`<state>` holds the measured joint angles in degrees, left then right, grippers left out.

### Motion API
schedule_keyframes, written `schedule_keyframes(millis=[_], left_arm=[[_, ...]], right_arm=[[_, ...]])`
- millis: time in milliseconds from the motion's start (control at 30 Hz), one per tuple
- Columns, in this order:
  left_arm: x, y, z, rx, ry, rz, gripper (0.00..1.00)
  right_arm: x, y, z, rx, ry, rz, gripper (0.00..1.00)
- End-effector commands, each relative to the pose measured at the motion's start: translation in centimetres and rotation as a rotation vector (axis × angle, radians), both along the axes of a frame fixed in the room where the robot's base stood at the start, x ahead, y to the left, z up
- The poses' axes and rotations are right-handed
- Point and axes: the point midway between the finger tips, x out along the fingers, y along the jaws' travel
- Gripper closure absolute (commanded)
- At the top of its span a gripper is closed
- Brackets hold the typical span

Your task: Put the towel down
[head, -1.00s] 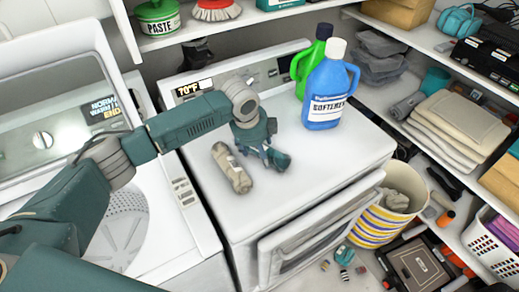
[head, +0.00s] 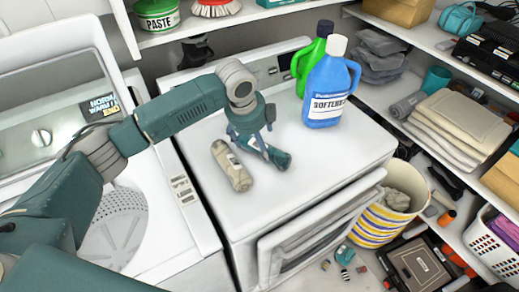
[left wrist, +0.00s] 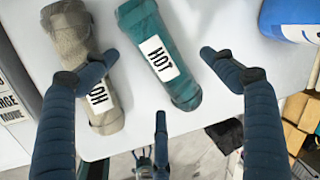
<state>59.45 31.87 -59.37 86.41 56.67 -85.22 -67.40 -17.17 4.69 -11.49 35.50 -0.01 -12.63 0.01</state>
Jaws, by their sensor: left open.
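A teal rolled towel (head: 278,157) with a white label lies on the white dryer top (head: 335,165). My left gripper (head: 254,143) is just above the teal towel. In the left wrist view its fingers (left wrist: 158,60) are spread apart, with the teal towel between them and clear of both fingertips. The left finger overlaps the beige towel's label in view. My right gripper is not in view.
A blue softener jug (head: 328,95) and a green jug (head: 310,62) stand at the dryer's back right. An open washer (head: 125,225) is on the left. Shelves with folded towels (head: 462,125) and a striped basket (head: 378,225) are on the right. The dryer's front right is clear.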

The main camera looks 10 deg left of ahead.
Motion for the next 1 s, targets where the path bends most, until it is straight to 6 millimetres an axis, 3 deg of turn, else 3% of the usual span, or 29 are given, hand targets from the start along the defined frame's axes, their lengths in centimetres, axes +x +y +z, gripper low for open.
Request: schedule_keyframes(millis=[200, 400, 1000], left_arm=[[-1.2, 0.5, 4.3, 0.001, -0.004, -0.002, 0.15], [-1.8, 0.8, 6.7, 0.001, 0.0, -0.001, 0.15], [-2.0, 0.8, 7.2, 0.001, 0.001, -0.001, 0.15]], right_arm=[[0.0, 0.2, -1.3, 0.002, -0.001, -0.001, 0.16], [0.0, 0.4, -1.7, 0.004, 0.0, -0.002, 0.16], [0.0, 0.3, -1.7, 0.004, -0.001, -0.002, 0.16]])
